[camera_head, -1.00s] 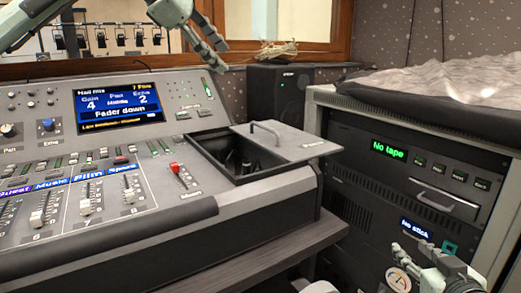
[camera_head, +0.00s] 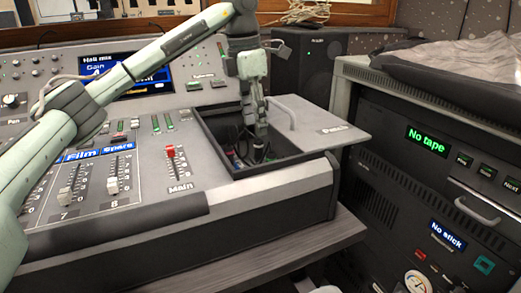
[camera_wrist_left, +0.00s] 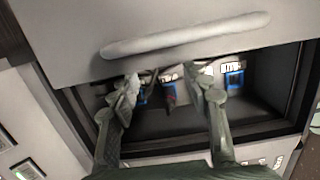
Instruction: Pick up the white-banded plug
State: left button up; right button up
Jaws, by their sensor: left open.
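My left gripper (camera_head: 258,140) reaches down into the open compartment (camera_head: 216,159) at the right of the mixing desk. In the left wrist view its two fingers (camera_wrist_left: 170,97) are apart. A dark plug with red on it (camera_wrist_left: 169,96) shows between the fingers, apparently not gripped. A blue part (camera_wrist_left: 142,96) is close by the left finger, and another blue part (camera_wrist_left: 235,79) with a pale marking lies right of the right finger. I cannot tell which piece carries the white band. My right gripper does not show clearly.
A red fader (camera_head: 170,151) stands left of the compartment. A rack (camera_head: 400,165) with "No tape" and "No stick" displays stands at the right.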

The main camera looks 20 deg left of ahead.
aim_at(258, 140)
pick_arm(q)
jog(key=f, duration=0.7)
jog(key=shift+w+d+f, duration=0.1)
jog(key=shift+w+d, duration=0.25)
jog(key=shift+w, duration=0.05)
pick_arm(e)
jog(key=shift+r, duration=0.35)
pick_arm(q)
jog(key=shift+c, duration=0.4)
grip_shut()
